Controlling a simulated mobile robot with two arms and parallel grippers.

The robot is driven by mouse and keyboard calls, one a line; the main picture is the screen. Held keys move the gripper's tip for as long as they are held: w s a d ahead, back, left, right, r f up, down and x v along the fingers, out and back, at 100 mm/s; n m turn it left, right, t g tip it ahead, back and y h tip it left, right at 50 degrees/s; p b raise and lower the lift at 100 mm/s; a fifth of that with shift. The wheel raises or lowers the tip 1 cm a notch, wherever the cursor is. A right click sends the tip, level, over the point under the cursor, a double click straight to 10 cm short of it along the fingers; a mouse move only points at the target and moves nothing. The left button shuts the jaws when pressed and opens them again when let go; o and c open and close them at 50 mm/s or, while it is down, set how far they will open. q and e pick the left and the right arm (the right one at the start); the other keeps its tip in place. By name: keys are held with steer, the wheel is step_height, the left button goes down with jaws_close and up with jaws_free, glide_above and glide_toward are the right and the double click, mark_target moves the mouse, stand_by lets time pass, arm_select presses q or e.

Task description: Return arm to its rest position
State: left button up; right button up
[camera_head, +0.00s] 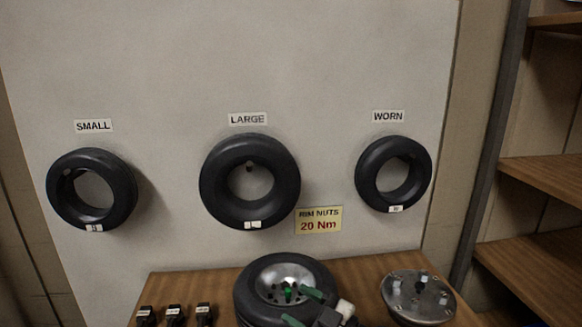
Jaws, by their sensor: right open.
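My right gripper (303,307) is at the bottom centre, with its two green-tipped fingers apart and nothing visible between them. It is over the front right part of a black tyre with a silver rim (265,285), which lies flat on the wooden table (190,285). A small green piece (288,293) shows at the rim's middle, just left of the upper finger. The gripper hides part of the tyre and rim. My left gripper is not in view.
Tyres hang on the wall board under labels: SMALL (120,190), LARGE (285,190) and WORN (418,175). A metal disc with studs (405,305) sits right on the table. Three small black items (174,316) stand front left. Wooden shelves (540,180) are at the right.

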steer(key=s+d+f+m+t+h, duration=0.2)
steer(key=s+d+f+m+h, duration=0.2)
steer(key=d+m+h, duration=0.35)
steer(key=s+d+f+m+t+h, duration=0.2)
steer(key=s+d+f+m+h, duration=0.3)
steer(key=d+m+h, duration=0.3)
steer(key=s+d+f+g, duration=0.1)
steer(key=s+f+g, duration=0.25)
steer(key=s, duration=0.35)
steer(key=s+d+f+g, duration=0.15)
steer(key=s+g, duration=0.25)
steer(key=s, duration=0.4)
steer(key=s+d+f+g, duration=0.1)
steer(key=s+f+g, duration=0.25)
steer(key=s, duration=0.35)
step_height(320, 180, down, 25)
steer(key=g, duration=0.1)
steer(key=s+d+f+n+g+h+b, duration=0.1)
steer(key=s+d+f, duration=0.1)
steer(key=s+f, duration=1.4)
steer(key=shift+s+d+f, duration=0.2)
steer(key=shift+d+f, duration=0.1)
steer(key=shift+f, duration=0.4)
